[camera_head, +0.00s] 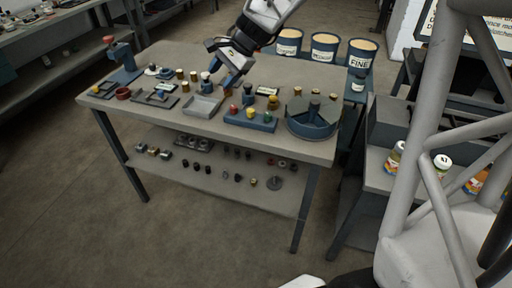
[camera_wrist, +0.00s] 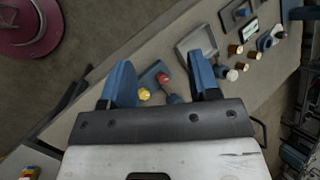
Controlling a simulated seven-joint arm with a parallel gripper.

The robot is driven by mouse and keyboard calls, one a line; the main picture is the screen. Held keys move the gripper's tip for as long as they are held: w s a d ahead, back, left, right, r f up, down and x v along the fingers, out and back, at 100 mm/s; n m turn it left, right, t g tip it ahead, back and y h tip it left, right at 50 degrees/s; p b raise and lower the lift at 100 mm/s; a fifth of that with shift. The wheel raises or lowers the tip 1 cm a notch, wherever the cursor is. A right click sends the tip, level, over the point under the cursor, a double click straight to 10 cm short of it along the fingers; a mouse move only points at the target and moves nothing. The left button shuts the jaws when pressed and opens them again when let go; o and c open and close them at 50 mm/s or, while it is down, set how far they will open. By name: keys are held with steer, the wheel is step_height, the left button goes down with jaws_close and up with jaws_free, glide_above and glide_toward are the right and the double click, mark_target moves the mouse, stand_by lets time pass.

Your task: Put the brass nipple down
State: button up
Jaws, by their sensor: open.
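Several small brass cylinders (camera_head: 193,76) stand on the workbench left of my gripper, and some show right of the fingers in the wrist view (camera_wrist: 235,50). I cannot tell which one is the brass nipple. My gripper (camera_head: 227,82) is above the bench near the grey tray (camera_head: 203,106). In the wrist view its two blue fingers (camera_wrist: 163,84) are spread apart with nothing held between them. Beyond the fingers, lower down, the blue block (camera_head: 249,121) shows with a yellow knob (camera_wrist: 144,94) and a red knob (camera_wrist: 163,78).
A round blue divided bin (camera_head: 313,128) stands at the bench's right end. Three labelled tubs (camera_head: 324,46) stand behind the bench. A blue press-like fixture (camera_head: 122,64) is at the left end. Small parts lie on the lower shelf (camera_head: 215,172). The bench's back left is fairly clear.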

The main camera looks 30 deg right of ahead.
steer(key=s+a+n+h, duration=0.2)
steer(key=s+n, duration=0.4)
steer(key=s, duration=0.9)
steer(key=s+a+n+h, duration=0.2)
steer(key=s+n+h, duration=0.2)
steer(key=s, duration=1.1)
steer(key=shift+s+n+h, duration=0.3)
steer(key=shift+s+n, duration=0.1)
steer(key=shift+n, duration=0.8)
steer(key=shift+a, duration=0.1)
